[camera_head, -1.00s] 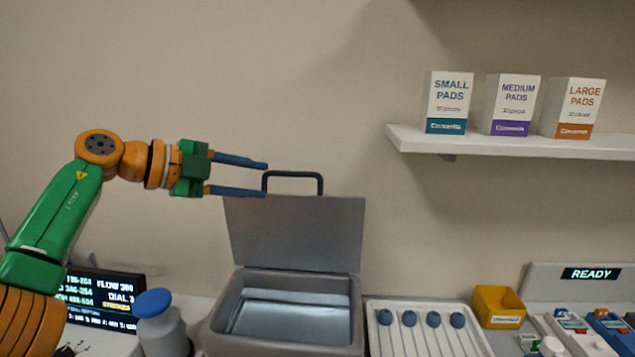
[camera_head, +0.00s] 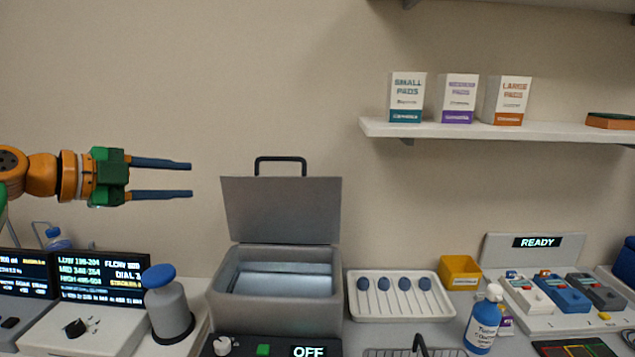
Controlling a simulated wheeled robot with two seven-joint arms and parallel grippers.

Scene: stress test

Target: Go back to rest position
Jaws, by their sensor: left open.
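My left gripper (camera_head: 190,180) is in the head view at the left, in the air in front of the wall. Its two dark blue fingers point right and are spread apart with nothing between them. It is above and left of the grey box (camera_head: 275,275), whose lid (camera_head: 282,210) with a black handle stands open. The gripper does not touch the lid. Most of my left arm is outside the picture. My right gripper is not in view.
Below the gripper are a display (camera_head: 100,278) and a blue-capped grey bottle (camera_head: 168,305). A white tray (camera_head: 400,310) of blue-headed tools, a yellow bin (camera_head: 460,272) and a blue bottle (camera_head: 483,322) stand right. A shelf (camera_head: 480,129) holds boxes.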

